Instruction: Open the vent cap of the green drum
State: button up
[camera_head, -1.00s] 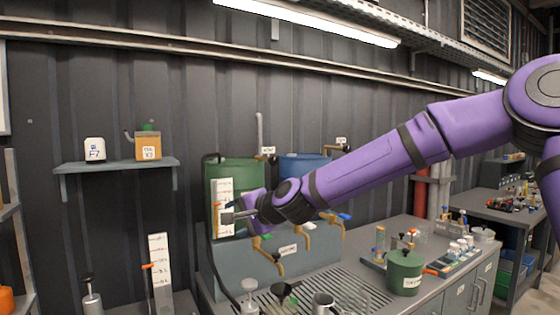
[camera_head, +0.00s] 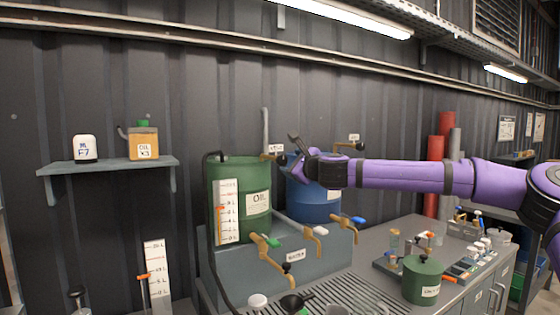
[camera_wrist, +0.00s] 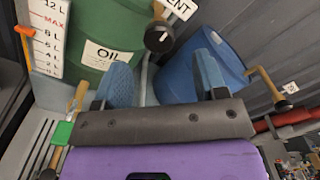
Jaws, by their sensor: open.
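The green drum (camera_head: 228,180) with the OIL label stands on the grey stand by the wall; its side also shows in the wrist view (camera_wrist: 95,25). Its vent part has a black round knob (camera_wrist: 158,37) on a brass arm, with a white tag partly reading "ENT" (camera_wrist: 180,8). In the head view the knob (camera_head: 280,160) is at the drum's upper right. My gripper (camera_head: 296,144) is open and empty, just right of the knob, in front of the blue drum. In the wrist view the knob lies ahead, between and beyond the fingertips (camera_wrist: 163,75).
The blue drum (camera_head: 318,208) stands right beside the green one, with its own brass arm and knob (camera_wrist: 290,103). Brass taps (camera_head: 262,246) stick out below the drums. A hose (camera_head: 207,220) runs left of the green drum. A small green container (camera_head: 420,280) stands on the bench.

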aim_at(283, 160)
jog(key=x, duration=0.8)
jog(key=shift+w+a, duration=0.25)
jog(key=c, duration=0.9)
jog(key=shift+c, duration=0.2)
